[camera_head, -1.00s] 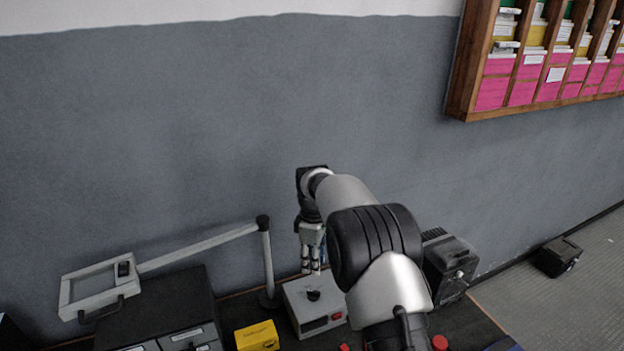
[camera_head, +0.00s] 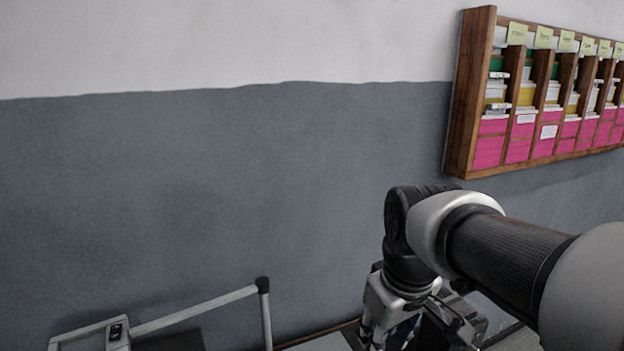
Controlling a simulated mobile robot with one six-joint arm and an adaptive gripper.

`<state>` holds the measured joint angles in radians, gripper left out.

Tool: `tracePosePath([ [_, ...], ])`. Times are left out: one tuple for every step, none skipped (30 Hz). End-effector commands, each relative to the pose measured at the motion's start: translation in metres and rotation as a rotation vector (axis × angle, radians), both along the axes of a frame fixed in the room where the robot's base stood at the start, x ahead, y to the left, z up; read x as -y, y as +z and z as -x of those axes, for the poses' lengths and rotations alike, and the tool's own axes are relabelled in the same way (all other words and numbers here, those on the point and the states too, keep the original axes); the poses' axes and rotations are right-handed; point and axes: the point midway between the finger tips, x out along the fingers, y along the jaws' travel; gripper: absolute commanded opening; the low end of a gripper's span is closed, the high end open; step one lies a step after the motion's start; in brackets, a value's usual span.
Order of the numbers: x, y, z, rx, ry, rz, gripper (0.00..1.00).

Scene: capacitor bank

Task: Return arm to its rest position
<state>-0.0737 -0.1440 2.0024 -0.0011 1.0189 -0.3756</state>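My arm (camera_head: 500,255) reaches in from the right edge and is bent at a wrist joint in the lower right. My gripper (camera_head: 385,335) hangs down below that joint, at the bottom edge of the view. Its fingertips are cut off or hidden, so whether it is open or shut does not show. No object can be made out in it. It is in front of the bench area, to the right of the grey lamp post.
A wooden wall rack (camera_head: 465,110) with pink and white papers hangs at the upper right. The wall (camera_head: 200,190) between them is bare. The benchtop is mostly out of view.

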Motion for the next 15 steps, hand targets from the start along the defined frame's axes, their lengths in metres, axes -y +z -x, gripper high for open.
tracePosePath([
  [0.005, 0.003, 0.021, 0.018, -0.044, -0.011, 0.31],
  [0.007, 0.003, 0.032, 0.027, -0.071, -0.018, 0.31],
  [0.010, 0.003, 0.046, 0.040, -0.107, -0.028, 0.31],
  [0.012, 0.002, 0.056, 0.048, -0.134, -0.035, 0.31],
  [0.014, 0.000, 0.067, 0.056, -0.161, -0.043, 0.31],
  [0.017, -0.002, 0.081, 0.067, -0.196, -0.054, 0.31],
  [0.018, -0.005, 0.091, 0.075, -0.221, -0.060, 0.31],
  [0.020, -0.008, 0.100, 0.083, -0.247, -0.068, 0.31],
  [0.022, -0.011, 0.112, 0.094, -0.280, -0.079, 0.31],
  [0.023, -0.015, 0.120, 0.101, -0.302, -0.085, 0.31],
  [0.024, -0.018, 0.128, 0.108, -0.322, -0.092, 0.31],
  [0.025, -0.022, 0.136, 0.115, -0.347, -0.100, 0.31],
  [0.026, -0.026, 0.142, 0.119, -0.363, -0.106, 0.31],
  [0.026, -0.029, 0.147, 0.123, -0.380, -0.111, 0.31],
  [0.027, -0.032, 0.152, 0.129, -0.395, -0.117, 0.31],
])
